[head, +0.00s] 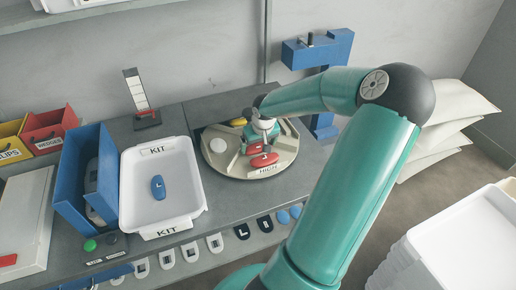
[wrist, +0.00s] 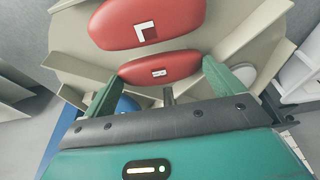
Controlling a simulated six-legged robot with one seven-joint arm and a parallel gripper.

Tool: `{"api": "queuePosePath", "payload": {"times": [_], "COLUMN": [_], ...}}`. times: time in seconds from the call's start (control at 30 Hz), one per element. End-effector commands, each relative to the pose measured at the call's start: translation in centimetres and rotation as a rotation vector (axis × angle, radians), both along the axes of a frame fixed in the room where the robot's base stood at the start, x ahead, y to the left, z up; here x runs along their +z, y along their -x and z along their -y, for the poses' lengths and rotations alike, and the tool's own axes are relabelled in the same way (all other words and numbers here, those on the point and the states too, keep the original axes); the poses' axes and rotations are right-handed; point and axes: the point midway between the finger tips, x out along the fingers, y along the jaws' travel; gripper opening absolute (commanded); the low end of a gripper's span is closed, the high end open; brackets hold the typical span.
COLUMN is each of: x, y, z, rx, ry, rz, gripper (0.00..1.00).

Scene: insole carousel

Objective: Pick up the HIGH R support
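Two red supports lie in the HIGH section of the round carousel (head: 225,162). The nearer red support (wrist: 135,72) has a small white mark too foreshortened to read. My gripper (wrist: 162,69) is open, with its green fingers at either end of this nearer support; I cannot tell if they touch it. In the head view, my gripper (head: 262,133) is over the carousel, partly hiding the supports; one red support (head: 264,160) shows behind the HIGH label (head: 268,170).
A white KIT tray (head: 137,212) left of the carousel holds a blue support (head: 158,187) marked L. A blue holder (head: 75,180) and a small upright gauge (head: 140,95) stand nearby. A blue stand (head: 325,50) is behind the carousel. Small pieces line the bench front.

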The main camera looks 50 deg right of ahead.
Motion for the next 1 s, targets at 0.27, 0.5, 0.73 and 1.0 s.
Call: {"api": "queuePosePath", "payload": {"times": [0.27, 0.5, 0.73, 1.0], "x": [0.0, 0.4, 2.7, 7.0], "y": [0.0, 0.0, 0.0, 2.2], "z": [0.0, 0.1, 0.1, -2.3], "rx": [0.0, -0.001, -0.003, -0.005], "ry": [0.0, 0.002, 0.004, 0.007], "rz": [0.0, 0.0, 0.0, -0.003], "gripper": [0.71, 0.71, 0.71, 0.71]}}
